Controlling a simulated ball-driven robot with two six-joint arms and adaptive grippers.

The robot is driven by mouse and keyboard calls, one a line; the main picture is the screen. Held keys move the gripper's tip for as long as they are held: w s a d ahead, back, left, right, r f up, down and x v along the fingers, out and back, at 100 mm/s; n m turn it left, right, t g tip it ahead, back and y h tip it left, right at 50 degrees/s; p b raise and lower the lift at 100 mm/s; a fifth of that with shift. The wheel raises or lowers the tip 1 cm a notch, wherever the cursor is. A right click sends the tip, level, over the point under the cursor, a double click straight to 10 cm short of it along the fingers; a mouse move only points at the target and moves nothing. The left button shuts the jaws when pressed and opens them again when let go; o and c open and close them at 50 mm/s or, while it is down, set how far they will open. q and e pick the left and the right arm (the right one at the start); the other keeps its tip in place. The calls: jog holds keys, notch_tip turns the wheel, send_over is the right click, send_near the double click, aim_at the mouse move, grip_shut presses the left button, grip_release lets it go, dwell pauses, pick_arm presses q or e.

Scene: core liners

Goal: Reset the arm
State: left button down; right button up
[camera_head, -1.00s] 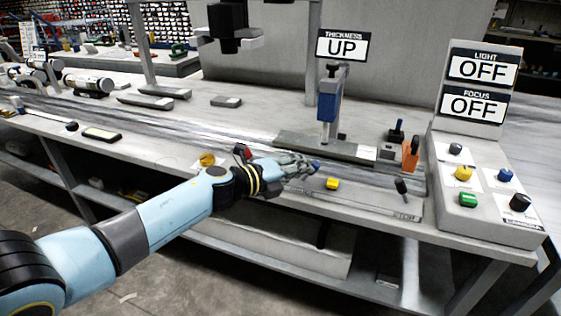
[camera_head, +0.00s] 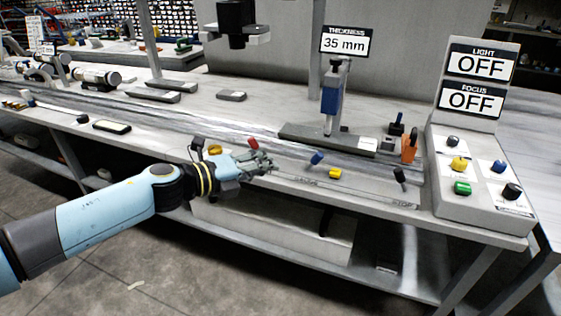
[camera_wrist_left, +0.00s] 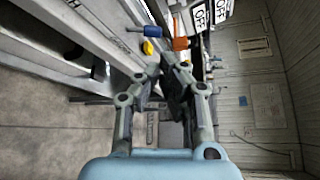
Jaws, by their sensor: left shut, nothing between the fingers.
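My left arm comes in from the lower left in the head view. Its gripper (camera_head: 268,163) is over the front edge of the bench (camera_head: 222,118), shut and empty. The same gripper (camera_wrist_left: 166,72) shows in the left wrist view with its fingers together. A blue-capped lever (camera_head: 317,157) stands to the right of the fingertips, apart from them. A red-capped lever (camera_head: 253,143) is just behind the gripper. My right gripper is not seen.
A yellow button (camera_head: 335,174) and a black lever (camera_head: 400,175) are further right on the front strip. A gauge stand (camera_head: 331,95) has a sign (camera_head: 345,41) reading 35 mm. The control box (camera_head: 470,150) shows LIGHT OFF and FOCUS OFF. An orange piece (camera_head: 409,147) stands beside it.

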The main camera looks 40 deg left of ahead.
pick_arm(q)
jog(key=shift+s+a+r, duration=0.2)
jog(key=shift+s+a, duration=0.05)
jog(key=shift+s, duration=0.4)
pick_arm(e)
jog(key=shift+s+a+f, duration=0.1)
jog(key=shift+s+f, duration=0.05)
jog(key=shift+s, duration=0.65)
